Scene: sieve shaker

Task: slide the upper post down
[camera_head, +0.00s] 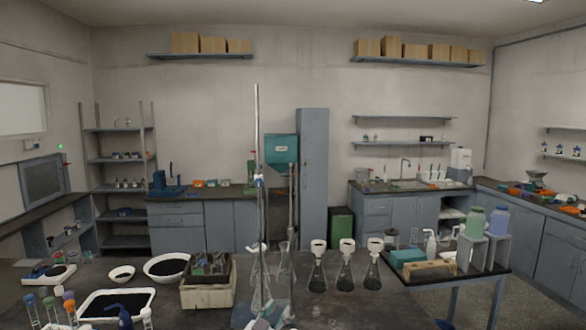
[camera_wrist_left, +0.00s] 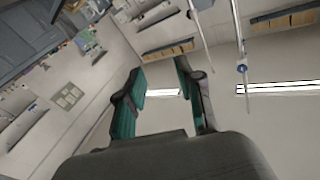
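A tall thin upper post (camera_head: 257,125) stands upright at the front centre, with a small blue-and-white clamp (camera_head: 259,181) partway down. A shorter, darker post (camera_head: 292,210) stands to its right. In the left wrist view a thin rod (camera_wrist_left: 237,30) with a blue clamp (camera_wrist_left: 242,69) shows on the right, and another rod (camera_wrist_left: 198,28) is left of it. My left gripper (camera_wrist_left: 160,76) is open, its teal-padded fingers apart with nothing between them. The rods are to the right of the fingers, with no visible contact. I cannot make out the right gripper.
The dark bench holds flasks with white tops (camera_head: 346,265), a wooden crate (camera_head: 208,298), a white bowl (camera_head: 166,267) of dark material and a white tray (camera_head: 115,304). Glassware crowds the post bases. A teal box (camera_head: 281,149) shows behind the posts. The space above the bench looks mostly clear.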

